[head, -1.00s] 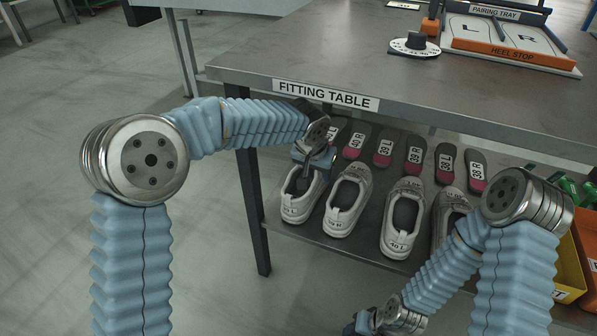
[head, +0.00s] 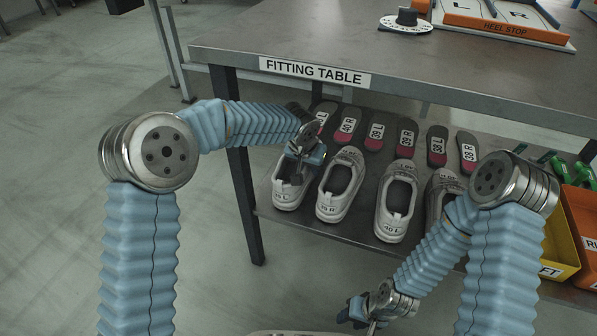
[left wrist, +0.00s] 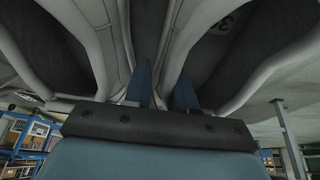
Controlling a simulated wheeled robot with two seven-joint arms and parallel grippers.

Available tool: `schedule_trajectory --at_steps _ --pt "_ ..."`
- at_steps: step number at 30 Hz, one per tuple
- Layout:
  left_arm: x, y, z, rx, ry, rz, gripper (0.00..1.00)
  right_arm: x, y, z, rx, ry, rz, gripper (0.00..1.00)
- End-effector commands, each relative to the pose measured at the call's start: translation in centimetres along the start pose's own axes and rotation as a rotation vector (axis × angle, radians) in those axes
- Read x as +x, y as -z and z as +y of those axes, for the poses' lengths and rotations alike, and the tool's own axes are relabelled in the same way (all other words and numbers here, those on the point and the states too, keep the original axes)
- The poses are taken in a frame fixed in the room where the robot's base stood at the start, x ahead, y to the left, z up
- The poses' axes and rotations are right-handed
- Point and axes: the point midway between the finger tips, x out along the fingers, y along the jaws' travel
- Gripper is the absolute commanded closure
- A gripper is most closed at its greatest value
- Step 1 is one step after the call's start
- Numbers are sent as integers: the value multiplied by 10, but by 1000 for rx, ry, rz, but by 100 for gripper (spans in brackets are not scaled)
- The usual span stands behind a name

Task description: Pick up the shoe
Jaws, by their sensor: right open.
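A light grey shoe (head: 286,197) stands at the left end of a row of shoes on the shelf under the fitting table; its heel label ends in L. My left gripper (head: 297,172) is at this shoe, its fingers down at the opening. In the left wrist view, the two blue fingers (left wrist: 163,90) stand a little apart among the shoe walls, with a pale wall (left wrist: 168,50) between them; whether they grip it is unclear.
More shoes stand to the right: one marked R (head: 335,195), one marked 40 L (head: 396,205), and one partly behind my right arm (head: 440,190). Labelled insoles (head: 407,137) lie behind. Yellow (head: 560,245) and orange (head: 583,225) bins are at right. The table edge (head: 450,90) overhangs the shelf.

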Motion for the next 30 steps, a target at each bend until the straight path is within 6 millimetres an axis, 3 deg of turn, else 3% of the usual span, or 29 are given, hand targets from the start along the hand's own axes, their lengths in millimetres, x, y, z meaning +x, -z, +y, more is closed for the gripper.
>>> schedule_trajectory --at_steps 1,4,5,30 --pt "0 0 0 0 0 0 84 0 0 0 0 0 0 57" --pt "0 0 0 0 0 0 99 0 0 0 0 0 0 57" --pt "0 0 0 0 0 0 100 0 0 0 0 0 0 57" --pt "0 0 0 0 1 -1 100 0 0 0 0 0 0 57"
